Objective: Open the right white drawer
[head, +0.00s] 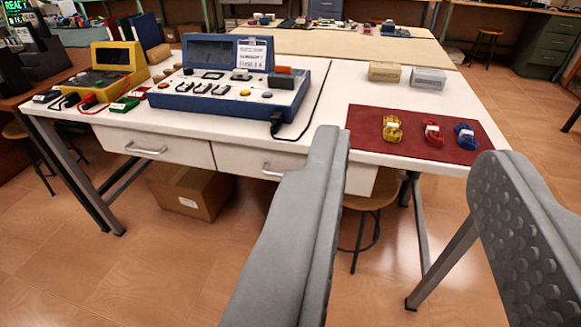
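The right white drawer (240,157) is under the front edge of the white table (335,99). It looks closed. Its metal handle (270,172) shows just left of my gripper's left finger, which hides part of the drawer front. The left white drawer (120,139), with a similar handle (146,151), is beside it and looks closed. My gripper (412,150) is open, its two grey fingers wide apart with nothing between them. The left finger overlaps the right drawer in the picture; I see no contact with the handle.
On the table are a blue control box (230,96), a yellow device (105,75), and a red mat (375,135) with several small colored parts. A cardboard box (190,193) and a stool (372,198) stand below. The floor in front is clear.

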